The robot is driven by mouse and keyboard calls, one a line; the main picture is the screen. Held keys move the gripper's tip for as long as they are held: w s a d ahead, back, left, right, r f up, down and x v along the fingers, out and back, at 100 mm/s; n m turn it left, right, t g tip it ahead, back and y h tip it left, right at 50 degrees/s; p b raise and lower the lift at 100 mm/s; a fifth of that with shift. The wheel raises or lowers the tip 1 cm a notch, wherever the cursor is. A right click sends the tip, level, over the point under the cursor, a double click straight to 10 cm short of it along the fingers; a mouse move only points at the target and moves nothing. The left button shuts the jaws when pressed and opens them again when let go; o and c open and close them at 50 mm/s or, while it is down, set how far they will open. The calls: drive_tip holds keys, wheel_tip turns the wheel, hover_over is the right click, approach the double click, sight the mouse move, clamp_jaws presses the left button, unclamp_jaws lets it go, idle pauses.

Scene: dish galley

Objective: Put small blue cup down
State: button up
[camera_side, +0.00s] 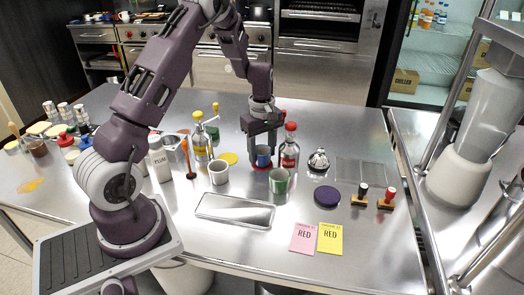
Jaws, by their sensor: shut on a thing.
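The small blue cup (263,157) is upright between the fingers of my gripper (262,155). My gripper points straight down and is shut on the cup. The cup is over a red round mat (261,167). I cannot tell whether its base touches the mat or hangs just above it. The fingers hide parts of the cup's sides.
A bottle with a red cap (290,148) stands close right of my gripper. A green cup (279,181) stands in front and a white cup (219,173) at front left. A metal tray (235,211) lies nearer. A purple disc (327,196) lies to the right.

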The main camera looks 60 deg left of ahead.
drive_tip(key=o, duration=1.6)
drive_tip(key=shift+f, duration=0.1)
drive_tip(key=shift+c, duration=0.2)
drive_tip(key=s+d+r+m+t, duration=0.1)
drive_tip(key=d+r+m, duration=0.15)
drive_tip(key=r, duration=0.65)
drive_tip(key=s+d+r+m, duration=0.1)
drive_tip(key=s+d+r, duration=0.15)
drive_tip(key=r, duration=0.75)
drive_tip(key=s+d+r+m+t, duration=0.2)
drive_tip(key=s+d+r+m, duration=0.4)
drive_tip(key=s+d, duration=0.25)
drive_tip(key=s+d+m+t, duration=0.1)
drive_tip(key=s+d+m, duration=0.2)
drive_tip(key=s, duration=0.3)
drive_tip(key=s+d+f+m+t, duration=0.1)
drive_tip(key=s+d+m, duration=0.2)
drive_tip(key=s+m, duration=0.2)
drive_tip(key=shift+s+t, duration=0.3)
drive_tip(key=shift+s, duration=0.15)
